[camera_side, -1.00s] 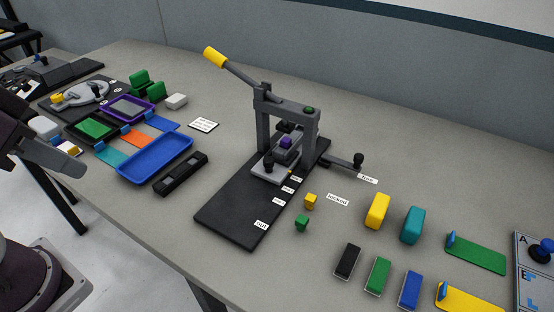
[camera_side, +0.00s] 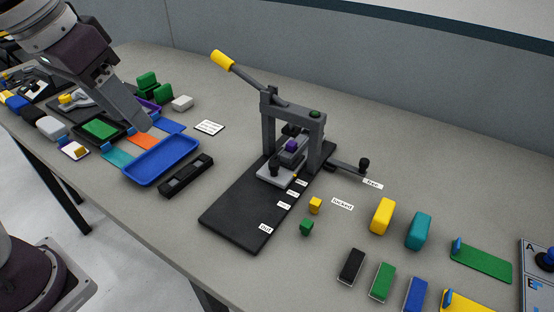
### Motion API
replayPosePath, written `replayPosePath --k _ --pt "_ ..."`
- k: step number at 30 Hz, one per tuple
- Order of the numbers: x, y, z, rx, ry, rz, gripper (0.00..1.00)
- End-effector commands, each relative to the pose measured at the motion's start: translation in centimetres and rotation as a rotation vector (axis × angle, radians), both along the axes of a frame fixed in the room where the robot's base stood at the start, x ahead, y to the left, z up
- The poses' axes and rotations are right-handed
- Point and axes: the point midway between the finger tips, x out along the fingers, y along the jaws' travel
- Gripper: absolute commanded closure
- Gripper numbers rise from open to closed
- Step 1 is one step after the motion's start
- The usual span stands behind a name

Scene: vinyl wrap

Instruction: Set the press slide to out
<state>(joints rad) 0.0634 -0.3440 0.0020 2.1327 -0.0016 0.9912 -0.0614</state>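The press (camera_side: 267,130) stands on a long black base plate (camera_side: 235,222) in the middle of the table. Its slide (camera_side: 276,176), a grey plate with a dark knob and a purple piece (camera_side: 291,146), sits at the far end under the press frame. Small white labels run along the plate's right edge; the "out" label (camera_side: 266,229) is at the near end, well away from the slide. The yellow-handled lever (camera_side: 222,60) is raised to the upper left. My gripper (camera_side: 143,122) is above the blue tray's left end, far left of the press. Its finger opening cannot be made out.
A side lever with a black knob (camera_side: 364,164) sticks out right of the press, near "free" and "locked" labels. Small yellow (camera_side: 316,205) and green (camera_side: 306,226) blocks lie beside the base plate. A blue tray (camera_side: 160,160) and a black level-like bar (camera_side: 187,175) lie left.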

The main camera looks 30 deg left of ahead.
Motion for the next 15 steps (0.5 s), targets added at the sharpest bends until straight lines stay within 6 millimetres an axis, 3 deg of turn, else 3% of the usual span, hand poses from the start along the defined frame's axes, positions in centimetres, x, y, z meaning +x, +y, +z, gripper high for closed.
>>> replayPosePath --k 1,4,7,10,12,15 --pt "3.4 -0.8 0.0 -0.003 0.051 -0.005 0.55" --pt "10.2 -2.9 -1.4 -0.005 0.142 -0.006 0.55" --pt "16.2 -5.4 -5.0 0.001 0.228 -0.006 0.55" --pt "20.2 -7.6 -9.3 0.011 0.296 -0.005 0.55" --pt "21.9 -8.8 -11.8 0.018 0.330 -0.004 0.55" --pt "23.0 -9.7 -14.1 0.023 0.356 -0.001 0.55"
